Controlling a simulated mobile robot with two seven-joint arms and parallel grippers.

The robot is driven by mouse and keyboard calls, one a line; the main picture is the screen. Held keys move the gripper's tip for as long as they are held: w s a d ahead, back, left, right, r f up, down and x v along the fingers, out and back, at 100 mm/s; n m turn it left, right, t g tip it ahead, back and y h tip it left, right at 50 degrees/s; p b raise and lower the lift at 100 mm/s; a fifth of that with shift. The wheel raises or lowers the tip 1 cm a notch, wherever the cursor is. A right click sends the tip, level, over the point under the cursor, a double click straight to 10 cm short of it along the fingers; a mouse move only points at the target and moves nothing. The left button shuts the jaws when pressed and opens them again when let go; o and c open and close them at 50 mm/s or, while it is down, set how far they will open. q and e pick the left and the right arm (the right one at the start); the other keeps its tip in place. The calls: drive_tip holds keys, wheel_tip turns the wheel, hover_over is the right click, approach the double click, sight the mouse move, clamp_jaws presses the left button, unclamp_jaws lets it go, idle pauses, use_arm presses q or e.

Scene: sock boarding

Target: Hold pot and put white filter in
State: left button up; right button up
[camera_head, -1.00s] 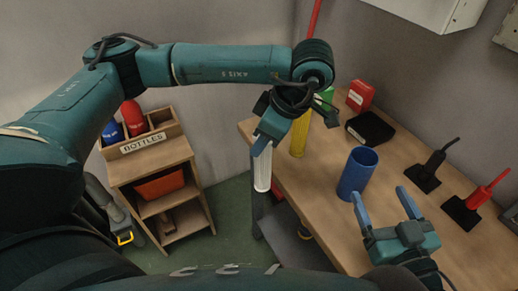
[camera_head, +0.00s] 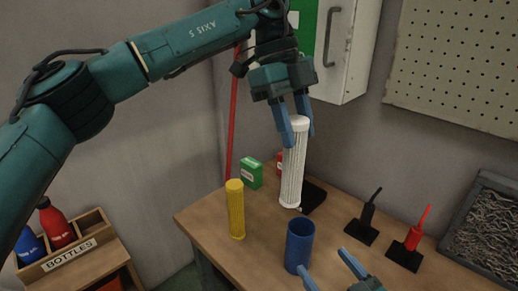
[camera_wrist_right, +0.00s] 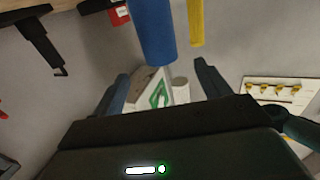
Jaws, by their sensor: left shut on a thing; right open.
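The white filter (camera_head: 293,168) is a pale ribbed cylinder. My left gripper (camera_head: 297,126) is shut on its upper end and holds it nearly upright above the table, up and behind the pot in the head view. The blue pot (camera_head: 299,247) is an open-topped cylinder standing on the table. It also shows in the right wrist view (camera_wrist_right: 153,32), at the top. My right gripper (camera_head: 328,270) is open close to the pot's lower right, with its fingers apart from it. Its fingers also show in the right wrist view (camera_wrist_right: 162,88), with the pot beyond them.
A yellow ribbed cylinder (camera_head: 235,210) stands left of the pot on the wooden table (camera_head: 265,225). A green box (camera_head: 251,174) is behind. Black (camera_head: 366,218) and red (camera_head: 412,240) tools stand on dark bases at right. A tray of metal shavings (camera_head: 487,225) lies far right.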

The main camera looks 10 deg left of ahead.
sight(295, 224)
use_arm(q)
drive_tip(key=d+r+n, duration=0.1)
drive_tip(key=d+r+n+t, duration=0.1)
drive_tip(key=d+n, duration=0.1)
drive_tip(key=shift+r+n+h, duration=0.15)
drive_tip(key=shift+n+h, duration=0.15)
use_arm(e)
drive_tip(key=x, duration=1.2)
drive_tip(key=shift+a, duration=0.1)
drive_tip(key=shift+c, duration=0.4)
